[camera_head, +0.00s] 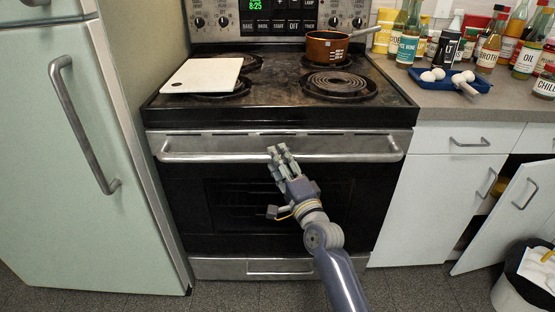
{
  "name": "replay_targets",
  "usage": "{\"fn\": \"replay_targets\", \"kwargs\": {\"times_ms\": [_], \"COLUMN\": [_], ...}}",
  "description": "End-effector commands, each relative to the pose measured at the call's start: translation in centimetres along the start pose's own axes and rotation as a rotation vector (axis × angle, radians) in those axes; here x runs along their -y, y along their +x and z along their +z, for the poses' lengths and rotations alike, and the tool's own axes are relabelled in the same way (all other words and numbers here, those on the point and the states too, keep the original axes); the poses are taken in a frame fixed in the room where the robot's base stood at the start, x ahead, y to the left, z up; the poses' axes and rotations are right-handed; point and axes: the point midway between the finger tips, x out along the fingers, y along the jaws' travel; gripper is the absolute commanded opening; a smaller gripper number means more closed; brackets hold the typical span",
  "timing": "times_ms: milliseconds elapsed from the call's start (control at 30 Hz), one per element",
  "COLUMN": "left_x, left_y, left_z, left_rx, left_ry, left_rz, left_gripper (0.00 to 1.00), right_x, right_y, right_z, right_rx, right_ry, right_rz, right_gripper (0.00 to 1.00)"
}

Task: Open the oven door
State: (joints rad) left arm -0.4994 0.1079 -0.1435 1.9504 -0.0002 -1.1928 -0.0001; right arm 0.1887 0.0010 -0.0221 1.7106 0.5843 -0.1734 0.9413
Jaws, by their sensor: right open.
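The oven door (350,185) is dark with a window and looks shut below the coil stove top. Its long silver handle bar (220,156) runs across the top of the door. My right gripper (276,151) is open with its fingertips at the middle of the handle bar, overlapping it in the view. I cannot tell whether the fingers touch the bar or stand in front of it. My arm hides part of the door and window. My left gripper is not in view.
A pale green fridge (100,210) stands close on the left. A white board (203,76) and a copper pan (327,48) are on the stove. At right, a cabinet door (510,215) hangs open near a bin (510,295). Floor shows before the oven.

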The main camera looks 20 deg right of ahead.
Motion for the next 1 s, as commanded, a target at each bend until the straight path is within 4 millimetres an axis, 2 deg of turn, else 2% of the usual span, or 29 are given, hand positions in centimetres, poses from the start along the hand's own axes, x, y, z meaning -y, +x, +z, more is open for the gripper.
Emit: {"fn": "replay_targets", "kwargs": {"times_ms": [200,500,700,1000], "left_x": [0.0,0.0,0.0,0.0], "left_y": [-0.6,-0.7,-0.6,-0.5], "left_z": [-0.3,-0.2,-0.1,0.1], "left_rx": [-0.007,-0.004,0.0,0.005], "left_ry": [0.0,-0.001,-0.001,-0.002], "left_rz": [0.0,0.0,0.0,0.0], "left_gripper": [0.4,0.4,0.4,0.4], "right_x": [0.0,0.0,0.0,-0.1], "right_y": [1.4,1.6,1.6,1.5], "right_z": [0.0,0.0,0.0,0.1], "right_rx": [0.0,0.0,0.0,0.001], "right_ry": [0.0,-0.001,-0.001,-0.002], "right_rz": [0.001,0.001,0.001,-0.001], "right_gripper": [0.43,0.43,0.0,0.0]}}
